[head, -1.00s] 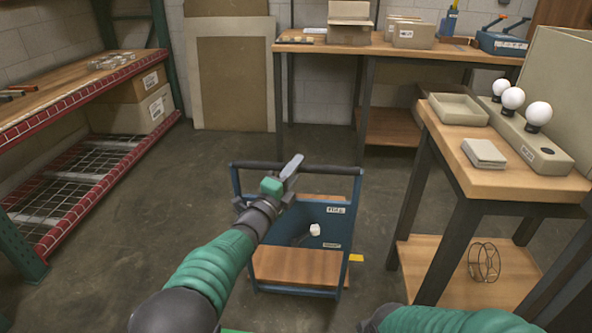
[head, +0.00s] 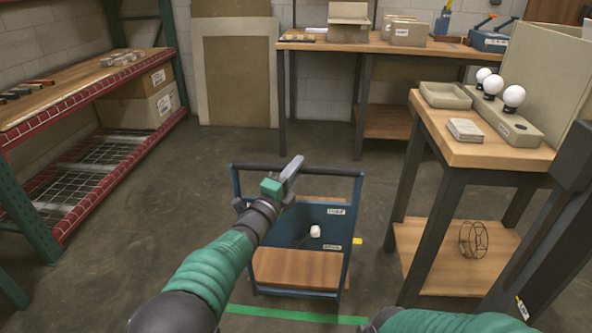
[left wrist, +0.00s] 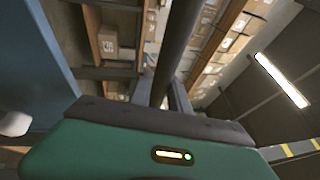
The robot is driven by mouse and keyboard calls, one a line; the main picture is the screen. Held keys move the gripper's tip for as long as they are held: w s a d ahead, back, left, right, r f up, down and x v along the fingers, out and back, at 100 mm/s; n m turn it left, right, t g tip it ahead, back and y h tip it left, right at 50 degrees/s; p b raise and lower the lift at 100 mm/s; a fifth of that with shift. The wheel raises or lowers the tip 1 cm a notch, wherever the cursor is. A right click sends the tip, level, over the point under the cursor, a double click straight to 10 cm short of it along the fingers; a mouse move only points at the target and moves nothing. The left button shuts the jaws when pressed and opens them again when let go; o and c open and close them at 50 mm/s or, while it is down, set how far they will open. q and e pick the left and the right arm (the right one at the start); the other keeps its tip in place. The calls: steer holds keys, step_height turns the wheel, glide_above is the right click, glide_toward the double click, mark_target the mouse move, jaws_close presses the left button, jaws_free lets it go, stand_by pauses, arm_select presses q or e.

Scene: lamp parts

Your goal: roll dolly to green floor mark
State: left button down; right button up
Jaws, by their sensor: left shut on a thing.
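The blue dolly (head: 335,250) stands upright in the lower middle of the head view, with wooden shelves and a dark handle bar (head: 325,171) across its top. The bar also shows in the left wrist view (left wrist: 178,45), running up from between the jaws, with blue dolly panel (left wrist: 35,50) at the left. The green floor mark (head: 290,314) is a strip on the floor just on the near side of the dolly, apart from it. My right gripper is outside the view; only the forearm shows.
A red-edged rack (head: 100,180) stands at the left. A wooden bench (head: 455,140) with white bulbs (head: 513,95) stands close at the right. A back table (head: 390,46) holds boxes. A small yellow mark (head: 357,241) lies by the dolly's right side. Floor left of the dolly is clear.

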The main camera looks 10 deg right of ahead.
arm_select(q)
steer(key=c, duration=1.3)
jaws_free()
steer(key=shift+w+f, duration=0.15)
steer(key=shift+f, duration=0.25)
steer(key=shift+c, duration=0.2)
steer(key=shift+o, duration=0.4)
steer(key=shift+r, duration=0.15)
steer(key=shift+r, duration=0.1)
steer(key=shift+s+a, duration=0.2)
steer(key=shift+s, duration=0.05)
steer(key=p+v, duration=0.4)
steer(key=v, duration=1.2)
steer(key=shift+p, duration=0.3)
steer(key=shift+s, duration=0.1)
